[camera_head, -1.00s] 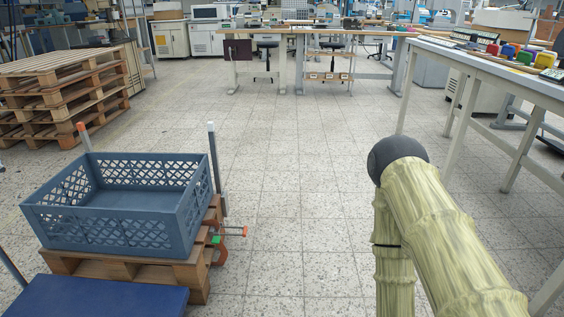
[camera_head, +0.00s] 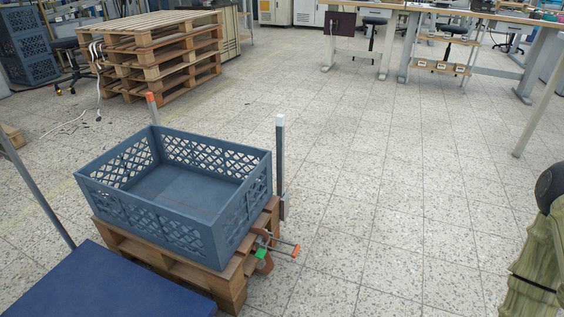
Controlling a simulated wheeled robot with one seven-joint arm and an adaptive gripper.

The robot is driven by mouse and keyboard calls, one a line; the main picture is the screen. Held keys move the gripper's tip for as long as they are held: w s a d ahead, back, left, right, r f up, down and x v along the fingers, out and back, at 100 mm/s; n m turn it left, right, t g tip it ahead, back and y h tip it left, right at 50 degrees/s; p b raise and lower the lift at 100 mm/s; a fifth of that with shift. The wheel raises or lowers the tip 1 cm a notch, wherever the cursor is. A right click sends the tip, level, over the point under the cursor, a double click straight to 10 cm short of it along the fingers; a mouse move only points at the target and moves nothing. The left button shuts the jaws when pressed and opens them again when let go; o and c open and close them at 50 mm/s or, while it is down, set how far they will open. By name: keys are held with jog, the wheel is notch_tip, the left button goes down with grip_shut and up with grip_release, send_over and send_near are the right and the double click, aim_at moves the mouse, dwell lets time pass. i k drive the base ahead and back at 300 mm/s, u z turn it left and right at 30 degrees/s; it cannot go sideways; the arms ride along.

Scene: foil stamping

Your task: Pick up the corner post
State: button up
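A slim grey upright post (camera_head: 280,160) with a white top stands at the right back corner of a small wooden pallet. A second post (camera_head: 152,108) with an orange top stands behind the blue-grey crate; its lower part is hidden by the crate. I cannot tell which of these is the task's corner post. A third thin grey post or bar (camera_head: 38,190) leans at the left edge. Part of my arm, in a greenish sleeve with a dark round joint, shows at the right edge. My gripper is not in view.
The empty lattice crate (camera_head: 100,194) sits on the pallet (camera_head: 233,284). A red clamp (camera_head: 266,256) with an orange-ended bar juts from its right side. A blue flat surface (camera_head: 85,290) lies in front. Stacked pallets (camera_head: 160,60) stand behind. Floor to the right is clear.

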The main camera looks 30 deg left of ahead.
aim_at(280, 118)
jog(key=u, duration=0.75)
jog(key=i, duration=0.95)
jog(key=u, duration=1.05)
